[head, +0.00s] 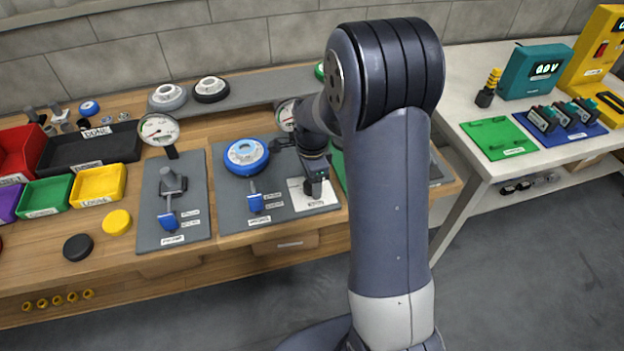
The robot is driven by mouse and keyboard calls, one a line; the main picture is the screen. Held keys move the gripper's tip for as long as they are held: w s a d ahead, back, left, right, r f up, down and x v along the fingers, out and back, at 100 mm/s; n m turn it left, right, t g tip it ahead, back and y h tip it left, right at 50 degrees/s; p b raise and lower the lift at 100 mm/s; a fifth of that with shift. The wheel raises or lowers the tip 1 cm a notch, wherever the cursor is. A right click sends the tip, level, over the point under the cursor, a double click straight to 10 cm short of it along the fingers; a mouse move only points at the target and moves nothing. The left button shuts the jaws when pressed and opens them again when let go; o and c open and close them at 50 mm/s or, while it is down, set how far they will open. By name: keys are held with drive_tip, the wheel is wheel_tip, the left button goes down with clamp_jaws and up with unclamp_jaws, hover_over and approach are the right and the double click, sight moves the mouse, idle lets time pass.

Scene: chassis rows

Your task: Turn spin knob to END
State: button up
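A blue round knob with a pale centre (246,155) sits on the grey middle board (228,217). It looks like the spin knob, but its markings are too small to read and I cannot make out END. My gripper (276,145) is at the right side of this knob, at the end of my arm. The gripper is small and dark here. I cannot tell whether its fingers touch the knob or whether they are open.
A blue-handled lever (255,202) stands in front of the knob. A left board (150,222) carries another lever. Gauges (158,130) stand behind. Coloured bins (98,186) fill the left. My arm hides part of the bench. A white table (462,100) stands right.

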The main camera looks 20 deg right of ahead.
wheel_tip(320, 180, up, 11)
drive_tip(key=shift+f, duration=0.1)
idle(0.6)
drive_tip(key=shift+f, duration=0.1)
wheel_tip(320, 180, down, 11)
drive_tip(key=shift+r, duration=0.15)
idle(0.4)
drive_tip(key=shift+r, duration=0.15)
